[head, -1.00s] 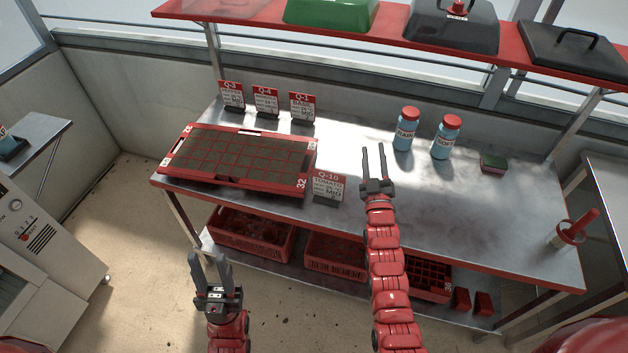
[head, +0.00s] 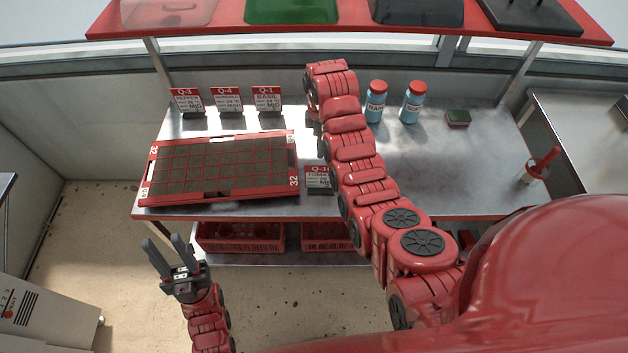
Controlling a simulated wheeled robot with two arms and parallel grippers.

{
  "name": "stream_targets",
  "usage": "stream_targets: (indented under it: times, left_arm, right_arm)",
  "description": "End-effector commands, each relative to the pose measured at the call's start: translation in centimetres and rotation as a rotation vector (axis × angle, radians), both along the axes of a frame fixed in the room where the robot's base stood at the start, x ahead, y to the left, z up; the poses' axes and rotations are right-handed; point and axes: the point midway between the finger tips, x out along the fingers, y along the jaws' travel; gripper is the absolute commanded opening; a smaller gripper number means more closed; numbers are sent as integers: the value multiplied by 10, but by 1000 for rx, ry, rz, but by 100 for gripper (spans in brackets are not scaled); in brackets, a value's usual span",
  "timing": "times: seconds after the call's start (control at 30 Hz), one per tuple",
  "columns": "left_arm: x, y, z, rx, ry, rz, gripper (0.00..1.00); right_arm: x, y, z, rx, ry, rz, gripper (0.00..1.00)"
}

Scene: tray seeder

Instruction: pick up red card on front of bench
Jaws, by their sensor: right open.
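The red-topped Q-10 tomato card (head: 318,177) stands in a dark holder at the front edge of the steel bench (head: 440,195), just right of the seed tray. My right arm reaches over the bench and bends down behind the card. Its links cover part of the card's right side. My right gripper is hidden behind these links, so I cannot see its fingers or whether they touch the card. My left gripper (head: 170,254) is in front of the bench at the lower left, fingers apart and empty.
A red seed tray (head: 142,190) lies on the bench left of the card. Cards Q-3 (head: 187,102), Q-4 (head: 227,101) and Q-1 (head: 267,101) stand behind it. Two blue bottles (head: 376,103) (head: 412,103) stand at the back. The bench's right half is mostly clear.

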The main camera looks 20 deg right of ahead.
Motion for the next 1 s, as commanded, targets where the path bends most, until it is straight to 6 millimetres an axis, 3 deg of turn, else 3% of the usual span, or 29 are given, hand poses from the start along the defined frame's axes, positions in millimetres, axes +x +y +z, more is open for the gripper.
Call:
stream_targets:
  times: [0.6, 1.0]
  left_arm:
    - [0, 0, -109, 0, 0, 0, 40]
    - [0, 0, -82, 0, 0, 0, 40]
  right_arm:
    - [0, 0, -110, 0, -3, -1, 41]
    - [1, -4, -138, 0, 1, -2, 41]
